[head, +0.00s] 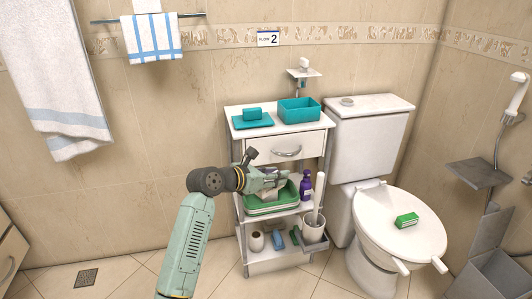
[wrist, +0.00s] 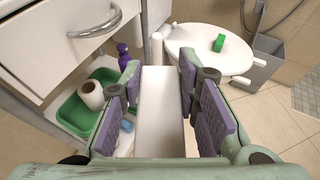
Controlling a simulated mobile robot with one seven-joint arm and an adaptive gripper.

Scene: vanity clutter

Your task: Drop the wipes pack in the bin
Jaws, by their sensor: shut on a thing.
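My gripper (head: 268,181) is in front of the shelf unit, just above the green tray on its middle shelf. In the wrist view my gripper (wrist: 162,105) is shut on a plain white block-like pack (wrist: 162,112), which looks like the wipes pack. In the head view the pack is mostly hidden by the fingers. A grey open bin (head: 499,277) stands on the floor at the far right, beyond the toilet. It also shows at the upper right of the wrist view (wrist: 262,66), well apart from my gripper. Its inside is mostly out of sight.
The white toilet (head: 382,240) stands between the shelf unit (head: 240,128) and the bin, with a green box (head: 406,220) on its lid. A purple bottle (head: 306,186) and a toilet brush (head: 314,226) stand right of my gripper. A drawer handle (head: 287,153) juts out above.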

